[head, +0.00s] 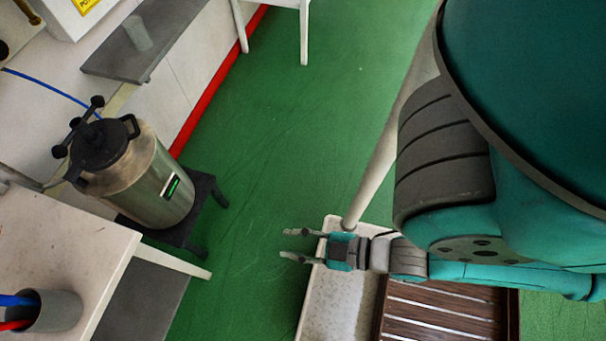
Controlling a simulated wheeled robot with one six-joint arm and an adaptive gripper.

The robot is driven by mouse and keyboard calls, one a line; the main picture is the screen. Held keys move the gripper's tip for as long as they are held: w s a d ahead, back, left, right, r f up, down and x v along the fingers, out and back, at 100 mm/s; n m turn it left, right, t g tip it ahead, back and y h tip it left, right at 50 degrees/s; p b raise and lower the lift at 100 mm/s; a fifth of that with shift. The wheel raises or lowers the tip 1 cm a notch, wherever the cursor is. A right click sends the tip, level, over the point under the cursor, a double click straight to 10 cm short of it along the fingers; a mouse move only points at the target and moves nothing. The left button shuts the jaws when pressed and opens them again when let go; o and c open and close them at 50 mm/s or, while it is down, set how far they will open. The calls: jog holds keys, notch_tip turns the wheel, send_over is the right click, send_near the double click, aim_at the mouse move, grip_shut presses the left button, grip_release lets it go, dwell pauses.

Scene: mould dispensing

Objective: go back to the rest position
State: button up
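My gripper (297,245) is in the head view, low and right of centre, at the end of my teal and grey arm. Its two dark fingers point left and stand apart, with nothing visible between them. It is above the green floor, just past the left edge of a white tray (312,310). My arm covers part of the tray.
A steel pressure pot (150,185) with a black lid stands on a dark stool (205,200) at the left. A white table (75,240) with a grey cup (55,312) is lower left. A brown slatted crate (445,310) lies right of the tray. Green floor (290,130) is clear in the middle.

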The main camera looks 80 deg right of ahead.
jog(key=s+r+m, duration=0.1)
jog(key=m, duration=0.1)
jog(key=s+d+r+m+h, duration=0.1)
jog(key=s, duration=0.1)
jog(key=shift+m, duration=0.4)
